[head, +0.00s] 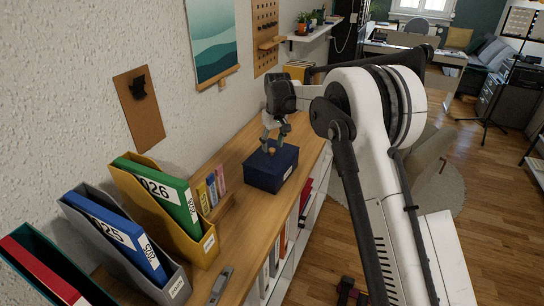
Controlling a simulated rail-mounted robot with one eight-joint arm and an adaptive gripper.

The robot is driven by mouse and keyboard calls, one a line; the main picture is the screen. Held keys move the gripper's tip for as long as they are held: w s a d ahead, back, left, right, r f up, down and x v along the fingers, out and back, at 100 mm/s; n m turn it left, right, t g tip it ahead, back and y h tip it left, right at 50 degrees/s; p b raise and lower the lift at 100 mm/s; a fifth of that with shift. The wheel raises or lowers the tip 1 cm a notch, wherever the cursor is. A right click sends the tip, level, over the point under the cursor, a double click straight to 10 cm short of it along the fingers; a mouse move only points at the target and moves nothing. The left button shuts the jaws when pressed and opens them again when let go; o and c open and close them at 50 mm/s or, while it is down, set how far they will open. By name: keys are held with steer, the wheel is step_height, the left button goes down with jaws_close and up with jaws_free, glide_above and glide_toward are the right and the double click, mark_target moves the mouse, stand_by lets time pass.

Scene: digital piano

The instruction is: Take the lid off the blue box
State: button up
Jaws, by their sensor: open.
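The blue box (268,176) stands on the wooden top of a low shelf, with a pale label on its front. Its dark blue lid (285,156) sits on it, and a small brown knob (272,151) is on the lid's top. My gripper (271,147) points down over the lid, with its fingertips at about the height of the knob. It is open. From this view I cannot tell whether the fingers touch the knob or stand just around it.
Magazine files (209,246) holding binders stand at the near left. Small coloured boxes (212,190) stand by the wall, left of the blue box. A grey tool (221,286) lies at the front. The wooden top (240,218) is clear between them and the box.

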mark_target(272, 149)
steer(key=shift+w+a+f, duration=0.1)
steer(key=shift+f, duration=0.65)
steer(key=shift+w+a+f, duration=0.1)
steer(key=shift+f, duration=0.65)
jaws_close()
steer(key=shift+r, duration=0.15)
